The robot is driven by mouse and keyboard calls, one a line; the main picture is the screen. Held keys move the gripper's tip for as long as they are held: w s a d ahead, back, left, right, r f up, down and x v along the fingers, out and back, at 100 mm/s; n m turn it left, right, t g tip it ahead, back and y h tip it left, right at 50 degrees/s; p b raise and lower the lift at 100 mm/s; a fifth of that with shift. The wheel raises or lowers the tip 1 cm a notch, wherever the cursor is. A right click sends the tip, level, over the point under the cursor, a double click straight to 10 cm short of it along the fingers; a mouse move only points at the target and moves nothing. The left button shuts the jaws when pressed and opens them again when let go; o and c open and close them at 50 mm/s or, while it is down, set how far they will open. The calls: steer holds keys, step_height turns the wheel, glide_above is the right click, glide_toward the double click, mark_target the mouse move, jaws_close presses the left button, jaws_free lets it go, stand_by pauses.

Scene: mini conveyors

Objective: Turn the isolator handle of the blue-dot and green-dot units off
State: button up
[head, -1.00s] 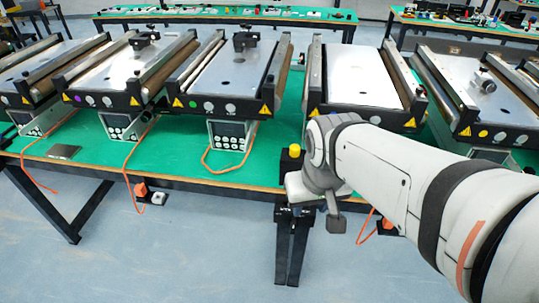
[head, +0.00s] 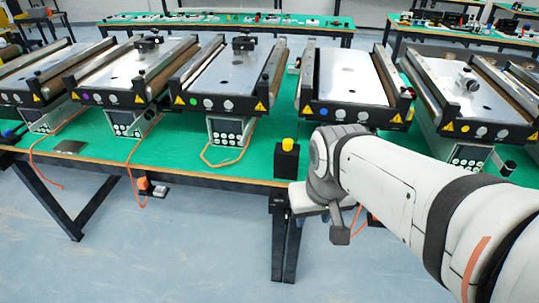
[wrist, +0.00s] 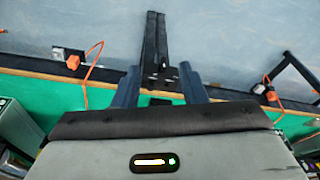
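The blue-dot unit is the belt unit with a blue dot (head: 323,112) on its black front rail, right of centre in the head view. The green-dot unit, with a green dot (head: 193,101), stands to its left and has a grey control box (head: 227,130) below its front. Part of the blue-dot unit's underside is hidden behind my arm. I cannot make out an isolator handle on either unit. My gripper points down near the table's front edge. In the wrist view my gripper (wrist: 158,70) has its two fingers apart with nothing between them.
A purple-dot unit (head: 85,98) and a yellow-dot unit (head: 464,128) flank the two. Orange cables hang over the edge of the green table (head: 180,158). The floor in front is clear.

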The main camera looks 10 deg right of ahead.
steer(key=w+f+m+h+b, duration=0.1)
steer(key=w+f+m+b, duration=0.1)
steer(key=w+f+b, duration=0.55)
steer(key=m+t+b, duration=0.2)
steer(key=b, duration=0.3)
glide_toward(287, 214)
steer(key=x, duration=0.4)
steer(key=shift+f, duration=0.35)
steer(key=b+x, duration=0.1)
steer(key=x, duration=0.7)
steer(key=shift+w, duration=0.1)
steer(key=shift+c, duration=0.6)
